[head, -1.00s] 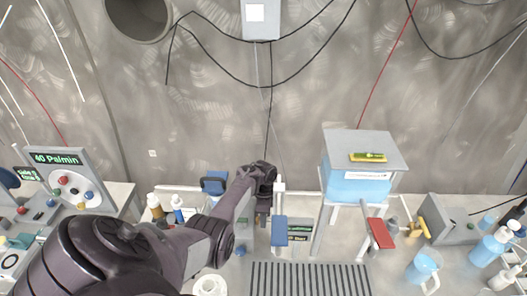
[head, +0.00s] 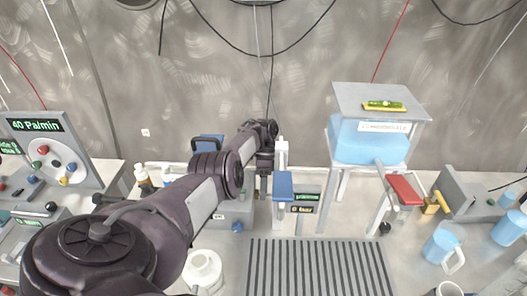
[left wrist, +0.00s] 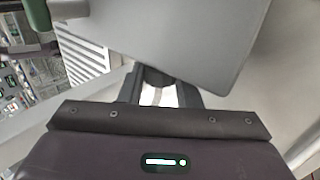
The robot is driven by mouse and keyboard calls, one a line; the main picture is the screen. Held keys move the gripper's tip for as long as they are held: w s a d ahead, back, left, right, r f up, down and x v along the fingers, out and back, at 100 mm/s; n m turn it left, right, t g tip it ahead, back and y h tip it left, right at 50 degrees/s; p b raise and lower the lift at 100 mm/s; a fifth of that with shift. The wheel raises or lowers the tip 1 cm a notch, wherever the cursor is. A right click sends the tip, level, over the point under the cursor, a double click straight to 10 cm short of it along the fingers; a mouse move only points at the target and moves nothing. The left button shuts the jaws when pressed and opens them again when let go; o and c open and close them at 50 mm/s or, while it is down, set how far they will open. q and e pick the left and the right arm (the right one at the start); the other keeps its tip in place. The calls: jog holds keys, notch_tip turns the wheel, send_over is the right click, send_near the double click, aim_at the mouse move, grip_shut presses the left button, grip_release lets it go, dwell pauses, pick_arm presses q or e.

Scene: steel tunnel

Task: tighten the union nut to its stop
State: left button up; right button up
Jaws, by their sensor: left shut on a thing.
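My left gripper (head: 265,165) points away from me at the back of the bench, just left of a white upright post (head: 282,155). In the left wrist view its jaws (left wrist: 160,95) are shut around a small pale round part, which I take to be the union nut (left wrist: 160,96). The jaws and a grey plate hide most of it, so I cannot see its thread or stop. In the head view the gripper and forearm cover the nut. My right gripper is out of view.
Further right are a blue tank (head: 368,145) on a stand, a red paddle (head: 405,190) and blue jugs (head: 441,247). A slatted grate (head: 315,268) lies in front. A control panel (head: 45,155) stands left.

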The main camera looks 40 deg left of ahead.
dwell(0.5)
pick_arm(q)
jog(key=o, duration=0.9)
jog(key=shift+o, duration=0.3)
notch_tip(320, 180, up, 20)
jog(key=p, duration=1.5)
jog(key=shift+f, duration=0.1)
